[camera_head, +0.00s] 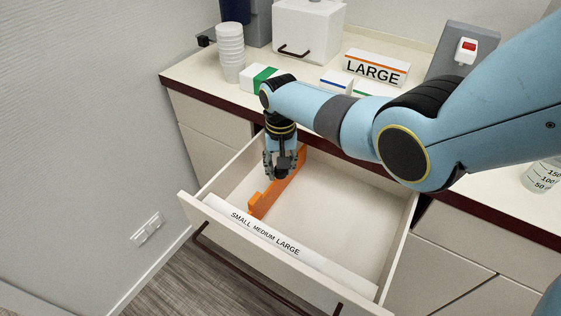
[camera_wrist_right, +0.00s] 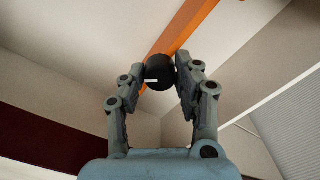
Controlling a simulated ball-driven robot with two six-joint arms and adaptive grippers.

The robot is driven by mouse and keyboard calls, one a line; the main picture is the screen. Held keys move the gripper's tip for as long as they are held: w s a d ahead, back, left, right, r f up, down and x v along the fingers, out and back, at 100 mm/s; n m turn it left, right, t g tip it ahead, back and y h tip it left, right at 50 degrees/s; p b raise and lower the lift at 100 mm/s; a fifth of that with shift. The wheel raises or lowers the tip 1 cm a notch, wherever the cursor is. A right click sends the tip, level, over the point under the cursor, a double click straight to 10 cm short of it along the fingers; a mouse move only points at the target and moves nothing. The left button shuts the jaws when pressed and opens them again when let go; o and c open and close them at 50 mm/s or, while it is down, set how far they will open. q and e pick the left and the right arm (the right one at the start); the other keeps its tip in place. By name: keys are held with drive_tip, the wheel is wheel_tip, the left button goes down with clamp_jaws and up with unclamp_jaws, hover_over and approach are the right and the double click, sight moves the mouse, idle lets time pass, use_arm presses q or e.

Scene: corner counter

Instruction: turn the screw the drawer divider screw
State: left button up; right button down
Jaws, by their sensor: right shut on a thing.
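The orange drawer divider (camera_head: 277,187) stands inside the open drawer (camera_head: 330,215), toward its left side. In the right wrist view the divider (camera_wrist_right: 184,28) runs diagonally behind a round black screw knob (camera_wrist_right: 159,72) with a white mark. My right gripper (camera_head: 279,173) reaches down into the drawer at the divider. In the right wrist view its fingers (camera_wrist_right: 160,76) are shut on the black knob from both sides. My left gripper is not in view.
The drawer front carries a strip (camera_head: 265,233) reading SMALL MEDIUM LARGE. On the counter stand stacked cups (camera_head: 231,52), a box marked LARGE (camera_head: 376,68), a green-and-white box (camera_head: 260,77) and a grey block with a red switch (camera_head: 466,50). The right part of the drawer is empty.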

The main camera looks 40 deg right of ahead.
drive_tip(key=m+p, duration=0.1)
drive_tip(key=m, duration=0.4)
drive_tip(key=shift+m+p, duration=0.3)
drive_tip(key=m+p, duration=0.1)
drive_tip(key=m, duration=0.4)
drive_tip(key=shift+m, duration=0.3)
drive_tip(key=c, duration=0.9)
unclamp_jaws()
drive_tip(key=shift+c, duration=0.2)
wheel_tip(320, 180, up, 12)
